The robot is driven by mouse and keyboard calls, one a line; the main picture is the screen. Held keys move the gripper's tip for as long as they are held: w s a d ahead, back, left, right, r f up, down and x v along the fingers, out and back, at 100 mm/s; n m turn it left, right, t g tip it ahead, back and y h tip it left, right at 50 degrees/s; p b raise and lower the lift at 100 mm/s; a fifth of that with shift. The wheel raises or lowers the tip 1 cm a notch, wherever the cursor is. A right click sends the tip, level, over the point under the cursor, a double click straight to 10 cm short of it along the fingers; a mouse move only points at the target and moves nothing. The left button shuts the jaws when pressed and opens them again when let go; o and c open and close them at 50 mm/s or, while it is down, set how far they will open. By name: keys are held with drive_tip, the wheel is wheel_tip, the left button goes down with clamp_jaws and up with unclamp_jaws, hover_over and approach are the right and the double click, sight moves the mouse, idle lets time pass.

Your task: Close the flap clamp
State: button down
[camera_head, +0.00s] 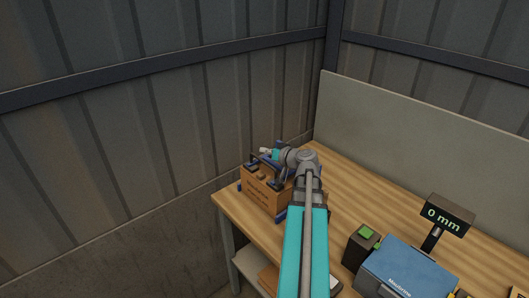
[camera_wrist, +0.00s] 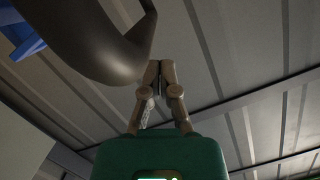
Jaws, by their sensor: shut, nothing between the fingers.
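A brown box (camera_head: 264,192) stands on the bench's left end, with dark and blue clamp parts around its top and corners. A dark clamp lever (camera_head: 276,178) lies over its upper side. In the wrist view, a large dark curved piece (camera_wrist: 92,38), which looks like part of the clamp, fills the upper left; a blue part (camera_wrist: 22,36) is behind it. My gripper (camera_wrist: 160,70) is shut and empty, with its fingertips close beside the curved piece; I cannot tell whether they touch. In the head view my gripper (camera_head: 264,150) is small, just above the box. My arm hides the box's right side.
A dark block with a green top (camera_head: 367,235), a blue machine (camera_head: 408,268) and a display reading 0 mm (camera_head: 446,214) stand farther right. Metal walls enclose the left and back.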

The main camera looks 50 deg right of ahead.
drive_tip(key=shift+r, duration=0.2)
drive_tip(key=s+r+p, duration=0.5)
drive_tip(key=s+p, duration=0.1)
drive_tip(key=s, duration=0.3)
drive_tip(key=shift+s+d+r, duration=0.25)
drive_tip(key=shift+s+r, duration=0.15)
idle(0.4)
drive_tip(key=shift+a, duration=0.1)
idle(0.6)
